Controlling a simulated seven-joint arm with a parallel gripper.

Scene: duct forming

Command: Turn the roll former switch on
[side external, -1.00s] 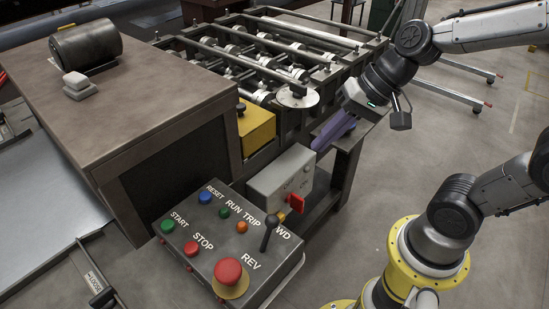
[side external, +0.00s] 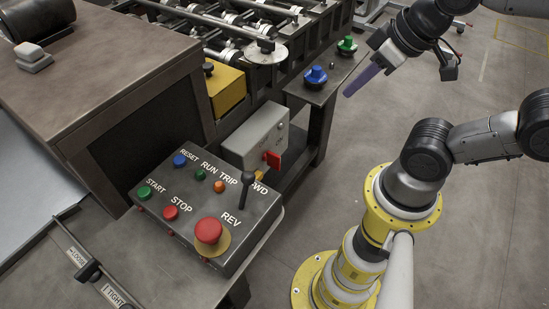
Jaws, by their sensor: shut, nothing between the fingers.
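A grey switch box (side external: 256,137) with a red handle (side external: 272,160) on its front right side stands beside the roll former (side external: 262,52). A dark control panel (side external: 190,225) in front of it carries a black lever (side external: 247,187) beside FWD and REV labels, plus several coloured buttons. My gripper (side external: 347,94) has purple fingers, which are shut and empty. It hangs in the air up and to the right of the switch box, apart from the red handle. The writing on the switch box is too small to read.
A blue knob (side external: 316,76) and a green knob (side external: 347,45) sit on the narrow side table (side external: 328,92) near my gripper. A yellow box (side external: 226,88) stands left of them. A large red button (side external: 209,231) rises from the panel. Floor at right is open.

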